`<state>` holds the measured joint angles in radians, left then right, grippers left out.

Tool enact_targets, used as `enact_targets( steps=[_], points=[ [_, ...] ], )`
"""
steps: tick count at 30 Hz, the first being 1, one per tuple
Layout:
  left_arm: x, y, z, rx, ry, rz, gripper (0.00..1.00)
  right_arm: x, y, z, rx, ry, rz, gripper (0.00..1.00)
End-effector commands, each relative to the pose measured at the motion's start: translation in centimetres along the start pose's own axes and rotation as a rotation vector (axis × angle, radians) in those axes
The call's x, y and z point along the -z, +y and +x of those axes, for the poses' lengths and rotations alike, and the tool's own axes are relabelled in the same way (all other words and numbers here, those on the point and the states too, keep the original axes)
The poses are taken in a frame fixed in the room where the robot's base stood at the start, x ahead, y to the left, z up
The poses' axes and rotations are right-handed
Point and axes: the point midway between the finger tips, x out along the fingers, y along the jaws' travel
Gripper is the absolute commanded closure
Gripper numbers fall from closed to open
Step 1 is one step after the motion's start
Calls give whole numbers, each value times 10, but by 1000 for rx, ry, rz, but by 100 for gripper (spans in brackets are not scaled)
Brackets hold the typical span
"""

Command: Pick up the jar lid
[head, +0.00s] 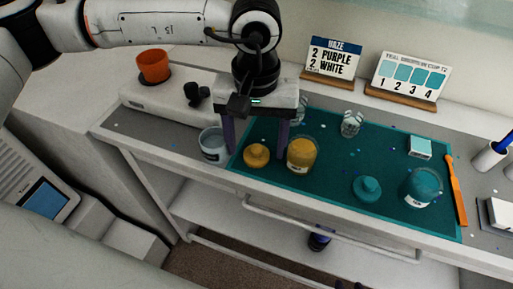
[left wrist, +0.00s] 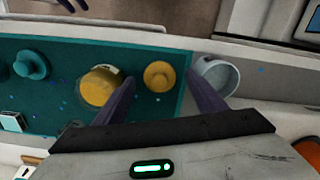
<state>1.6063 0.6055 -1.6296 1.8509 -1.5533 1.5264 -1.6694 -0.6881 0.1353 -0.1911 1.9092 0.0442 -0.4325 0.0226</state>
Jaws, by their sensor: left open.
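A round yellow lid with a raised knob (head: 256,155) lies on the teal mat, left of an open jar of yellow resin (head: 302,156). My left gripper (head: 256,146) is open and points down above the yellow lid, one finger to each side. In the left wrist view the yellow lid (left wrist: 159,76) shows between the fingertips, apart from both. A teal lid (head: 367,188) lies farther right beside a teal jar (head: 420,187). What looks like my right gripper (head: 320,239) is small and dark below the bench front; its jaw state is unclear.
A clear cup (head: 213,145) stands close left of the left gripper, off the mat (head: 330,185). Glass pieces (head: 351,123) stand behind the yellow jar. An orange stick (head: 455,190) lies at the mat's right end. Sign cards (head: 408,77) stand at the back. The mat's middle is fairly clear.

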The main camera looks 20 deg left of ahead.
Motion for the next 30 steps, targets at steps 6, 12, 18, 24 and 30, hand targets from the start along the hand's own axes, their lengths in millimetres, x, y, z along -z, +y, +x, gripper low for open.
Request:
enact_targets(
  steps=[6, 12, 18, 24, 30],
  points=[
    [0, 0, 8, -1, 1, 0, 36, 0, 0, 0, -1, -1, 0, 69],
    [0, 0, 8, -1, 1, 0, 52, 0, 1, 0, -1, -4, -1, 69],
    [0, 0, 8, -1, 1, 0, 78, 0, 1, 0, -1, -4, -1, 69],
    [0, 0, 7, -1, 1, 0, 78, 0, 1, 0, -1, -4, -1, 69],
    [1, 1, -17, -3, 4, 0, 78, -2, 1, 3, -1, -3, -1, 69]
  ],
)
